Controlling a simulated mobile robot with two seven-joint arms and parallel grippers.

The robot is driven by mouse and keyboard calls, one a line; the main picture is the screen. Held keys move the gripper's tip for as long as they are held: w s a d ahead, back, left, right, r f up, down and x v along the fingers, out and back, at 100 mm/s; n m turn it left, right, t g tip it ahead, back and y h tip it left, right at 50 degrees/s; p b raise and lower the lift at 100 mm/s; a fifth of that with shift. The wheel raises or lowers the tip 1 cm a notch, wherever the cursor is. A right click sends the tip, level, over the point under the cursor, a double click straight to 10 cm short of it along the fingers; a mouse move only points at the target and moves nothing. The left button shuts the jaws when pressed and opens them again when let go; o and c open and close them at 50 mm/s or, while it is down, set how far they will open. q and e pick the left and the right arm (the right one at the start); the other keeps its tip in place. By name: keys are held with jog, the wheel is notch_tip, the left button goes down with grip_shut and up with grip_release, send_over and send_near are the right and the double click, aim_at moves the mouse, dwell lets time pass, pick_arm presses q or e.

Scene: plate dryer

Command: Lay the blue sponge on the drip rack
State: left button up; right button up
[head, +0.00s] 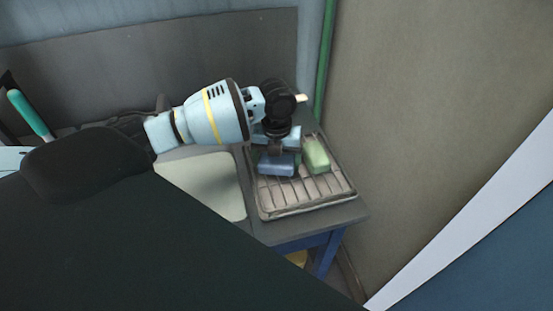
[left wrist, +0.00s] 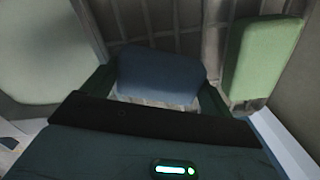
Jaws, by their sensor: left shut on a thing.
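The blue sponge (head: 277,165) is at my left gripper (head: 277,150), over the left part of the drip rack (head: 310,190). In the left wrist view the blue sponge (left wrist: 160,76) sits between the two fingers of my left gripper (left wrist: 155,95), which is shut on it. The rack's bars also show behind it in that view (left wrist: 165,20). I cannot tell whether the sponge touches the rack. My right gripper is not in view.
A green sponge (head: 316,155) lies on the rack just right of the blue one. A pale board or basin (head: 205,182) is left of the rack. A wall (head: 410,120) stands close on the right. The rack's front part is clear.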

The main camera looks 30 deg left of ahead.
aim_at(277, 159)
pick_arm(q)
jog(key=shift+f, duration=0.15)
jog(key=o, duration=0.8)
notch_tip(277, 159, up, 12)
jog(key=shift+r, duration=0.15)
